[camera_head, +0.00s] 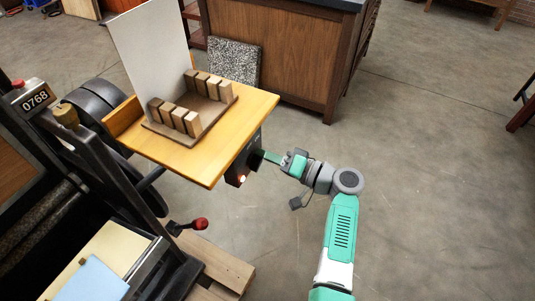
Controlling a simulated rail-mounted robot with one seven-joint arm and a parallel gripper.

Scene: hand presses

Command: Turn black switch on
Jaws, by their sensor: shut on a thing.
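A dark switch box (236,174) hangs below the right edge of the wooden shelf, with a small glowing light (242,178) on its lower part. My gripper (262,156) reaches in from the right, its green fingers at the right side of the box. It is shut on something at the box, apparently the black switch. The switch is too small and too covered by the fingers to make out its position.
The wooden shelf (190,160) above the box holds a rack (217,104) with wooden blocks and a white panel (152,50). A red-knobbed lever (200,223) stands below left. The floor right of my arm is clear.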

